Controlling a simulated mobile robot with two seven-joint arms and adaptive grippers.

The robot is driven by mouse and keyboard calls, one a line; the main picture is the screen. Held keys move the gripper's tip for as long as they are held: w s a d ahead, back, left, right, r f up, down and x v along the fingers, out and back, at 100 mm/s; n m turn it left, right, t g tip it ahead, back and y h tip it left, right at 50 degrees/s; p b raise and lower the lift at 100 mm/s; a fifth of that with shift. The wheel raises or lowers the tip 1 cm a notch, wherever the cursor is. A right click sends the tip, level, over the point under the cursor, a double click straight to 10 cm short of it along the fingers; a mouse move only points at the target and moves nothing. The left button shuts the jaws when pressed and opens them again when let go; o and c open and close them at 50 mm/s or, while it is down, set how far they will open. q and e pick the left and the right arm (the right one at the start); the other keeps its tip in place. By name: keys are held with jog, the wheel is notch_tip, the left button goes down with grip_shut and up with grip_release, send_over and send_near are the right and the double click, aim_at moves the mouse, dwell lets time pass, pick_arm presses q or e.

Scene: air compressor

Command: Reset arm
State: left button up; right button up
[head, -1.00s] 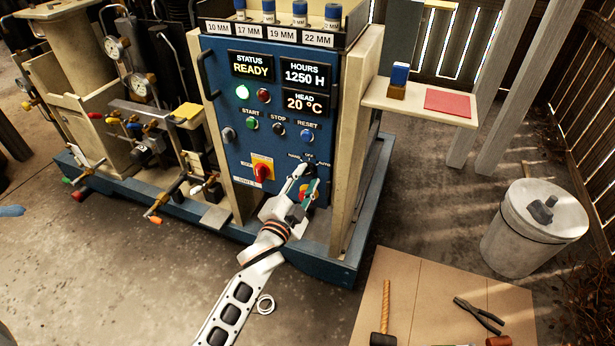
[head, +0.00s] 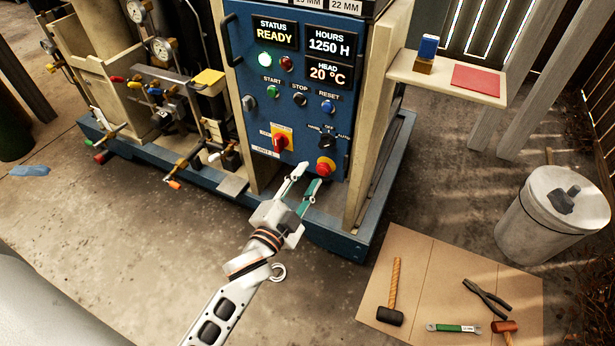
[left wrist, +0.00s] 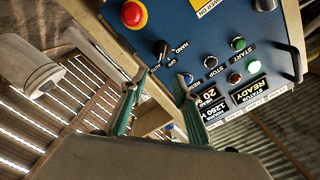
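My left gripper (head: 309,175) is open and empty in front of the lower part of the blue control panel (head: 252,95). Its two fingers, partly green, are spread below the black HAND/OFF/AUTO selector (head: 327,141) and beside the red emergency button (head: 325,166). In the left wrist view the open fingers (left wrist: 158,84) have nothing between them that they grip. The selector (left wrist: 160,50) and red button (left wrist: 133,13) stand beyond them, apart from the fingers. My right gripper is not in view.
A red rotary switch (head: 280,142) sits left of the selector. A shelf (head: 420,75) holds a blue-topped block and a red pad. A board (head: 420,260) with a mallet, pliers and other tools lies at lower right, near a grey drum (head: 553,215). Concrete floor is open at left.

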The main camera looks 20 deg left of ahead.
pick_arm(q)
jog(key=s+d+f+n+g+h, duration=0.1)
jog(key=s+d+f+n+g, duration=0.2)
jog(key=s, duration=1.1)
jog(key=s+f+n+g+h, duration=0.1)
jog(key=s+f+n+g, duration=0.4)
jog(key=s, duration=0.9)
jog(key=shift+m+t, duration=0.3)
jog(key=shift+m, duration=0.6)
jog(key=s+r+p, duration=0.1)
jog(key=p, duration=0.4)
jog(key=s+a+r+p, duration=0.1)
jog(key=p, duration=0.4)
jog(key=r+p, duration=0.2)
jog(key=p, duration=0.3)
jog(key=shift+s+a+r+p, duration=0.1)
jog(key=shift+s+a+p, duration=0.05)
jog(key=shift+s+p, duration=0.25)
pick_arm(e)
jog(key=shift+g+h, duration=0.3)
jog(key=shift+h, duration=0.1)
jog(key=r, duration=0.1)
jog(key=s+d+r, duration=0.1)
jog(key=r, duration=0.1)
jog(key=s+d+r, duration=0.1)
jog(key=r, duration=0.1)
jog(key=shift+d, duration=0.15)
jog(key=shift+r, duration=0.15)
